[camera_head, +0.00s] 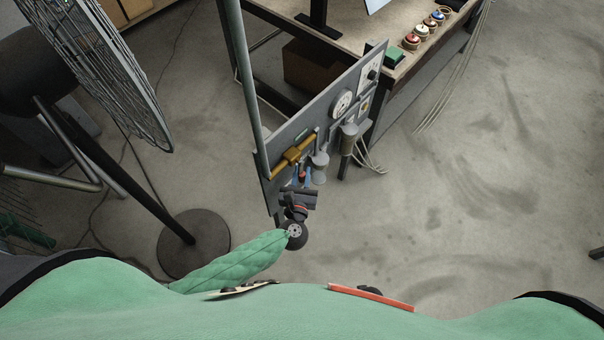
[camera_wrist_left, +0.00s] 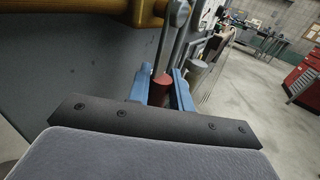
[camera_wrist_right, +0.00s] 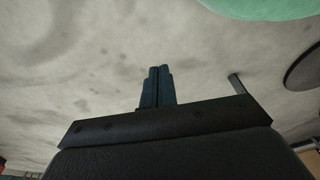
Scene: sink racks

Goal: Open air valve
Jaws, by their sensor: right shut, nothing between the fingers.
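My left gripper (camera_head: 302,178) is at the lower part of a grey upright panel (camera_head: 283,127), below a brass valve body (camera_head: 293,150). In the left wrist view, its two blue fingers (camera_wrist_left: 162,90) stand apart, one on each side of a red handle grip (camera_wrist_left: 160,90). A grey lever runs up from the grip toward the brass pipe (camera_wrist_left: 148,12). Whether the fingers press on the grip cannot be made out. My right gripper (camera_wrist_right: 158,88) is shut and empty over bare floor, with its fingers together in the right wrist view. It is not visible in the head view.
The panel also carries gauges (camera_head: 343,103) and grey filter bowls (camera_head: 349,138). A workbench (camera_head: 345,30) with colored buttons (camera_head: 412,41) stands behind it. A fan (camera_head: 107,73) on a round base (camera_head: 194,243) is at left. The floor (camera_head: 500,200) at right is clear.

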